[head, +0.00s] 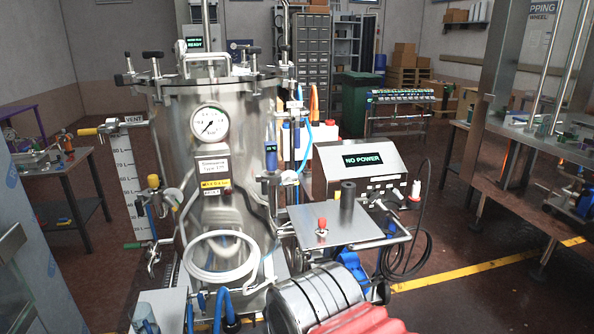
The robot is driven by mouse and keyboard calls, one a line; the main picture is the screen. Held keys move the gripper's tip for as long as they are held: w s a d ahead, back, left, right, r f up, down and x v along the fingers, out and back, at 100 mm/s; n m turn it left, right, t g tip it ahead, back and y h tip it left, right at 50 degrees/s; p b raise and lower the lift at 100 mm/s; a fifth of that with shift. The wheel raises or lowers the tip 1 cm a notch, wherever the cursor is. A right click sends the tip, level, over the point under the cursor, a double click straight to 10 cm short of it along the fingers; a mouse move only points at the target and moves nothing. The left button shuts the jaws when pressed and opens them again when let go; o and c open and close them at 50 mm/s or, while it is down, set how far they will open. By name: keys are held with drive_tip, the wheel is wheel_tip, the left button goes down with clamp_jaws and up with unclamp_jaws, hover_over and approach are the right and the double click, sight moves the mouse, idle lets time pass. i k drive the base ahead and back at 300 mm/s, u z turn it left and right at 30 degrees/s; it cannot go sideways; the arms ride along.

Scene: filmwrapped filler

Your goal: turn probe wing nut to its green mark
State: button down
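A tall steel vessel (240,108) stands left of the middle in the head view. A probe with a blue head and a small lit display (271,156) sits on its right side. Fittings crowd the vessel wall just below the probe. I cannot make out a wing nut or a green mark there at this size. My gripper is not recognisable in this view, so its place relative to the probe does not show.
A round gauge (209,123) and a coiled white hose (221,256) are on the vessel's front. Right of it are a metal shelf (318,232) with a dark cylinder (348,200) and a box reading "NO POWER" (362,160).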

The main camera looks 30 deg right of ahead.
sight(290, 182)
drive_tip(key=u, duration=0.05)
drive_tip(key=i, duration=1)
drive_tip(key=z, duration=0.05)
